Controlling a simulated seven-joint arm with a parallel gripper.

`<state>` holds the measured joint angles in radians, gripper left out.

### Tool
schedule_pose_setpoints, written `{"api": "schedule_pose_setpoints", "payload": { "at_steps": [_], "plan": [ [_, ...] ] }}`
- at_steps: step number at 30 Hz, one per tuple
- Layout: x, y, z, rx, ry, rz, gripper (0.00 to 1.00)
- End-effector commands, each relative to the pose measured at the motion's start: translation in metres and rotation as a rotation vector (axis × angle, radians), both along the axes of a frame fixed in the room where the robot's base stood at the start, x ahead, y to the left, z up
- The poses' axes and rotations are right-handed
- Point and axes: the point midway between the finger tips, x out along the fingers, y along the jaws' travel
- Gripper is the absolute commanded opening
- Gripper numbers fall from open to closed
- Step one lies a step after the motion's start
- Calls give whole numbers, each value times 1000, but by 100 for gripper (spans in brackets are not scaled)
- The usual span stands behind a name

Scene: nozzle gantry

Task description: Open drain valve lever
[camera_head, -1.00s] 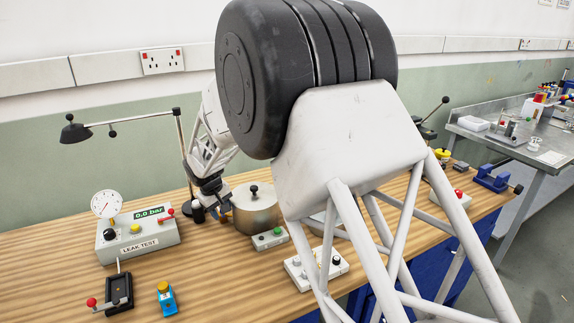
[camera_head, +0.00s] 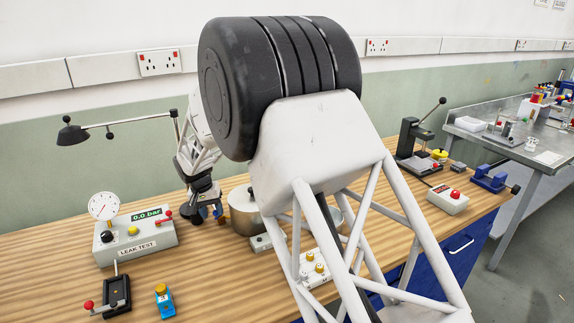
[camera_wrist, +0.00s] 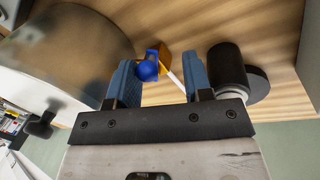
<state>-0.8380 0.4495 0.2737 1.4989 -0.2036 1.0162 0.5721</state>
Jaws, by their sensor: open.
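In the wrist view a blue ball (camera_wrist: 148,68) sits beside a yellow block (camera_wrist: 166,60), with a thin pale rod (camera_wrist: 177,80) running from it. I cannot tell for sure that this is the drain valve lever. My gripper (camera_wrist: 158,62) is open, with one blue finger on each side of the blue ball and the rod; contact cannot be told. In the head view my gripper (camera_head: 206,211) is low over the bench, left of the metal pot (camera_head: 240,212). My arm hides part of the pot.
The pot's curved wall (camera_wrist: 70,55) is close to the left finger, and a black cylinder (camera_wrist: 226,68) is close to the right one. The leak test box (camera_head: 135,238), a black lever unit (camera_head: 117,292) and a blue-yellow part (camera_head: 164,300) stand left. Bench between them is clear.

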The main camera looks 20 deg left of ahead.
Motion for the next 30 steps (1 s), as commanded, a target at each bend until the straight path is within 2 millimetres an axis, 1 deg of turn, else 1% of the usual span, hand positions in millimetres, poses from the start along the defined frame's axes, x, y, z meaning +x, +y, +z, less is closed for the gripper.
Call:
{"api": "schedule_pose_setpoints", "payload": {
  "at_steps": [11, 12, 20, 29, 30],
  "plan": [
    [3, 8, 1, 1, -1, -236, 46],
    [3, 9, 8, 3, -3, -234, 46],
    [2, 15, 38, 1, -2, -230, 46],
    [1, 23, 79, 3, -2, -229, 46],
    [2, 17, 82, 2, -1, -235, 46]
  ]
}}
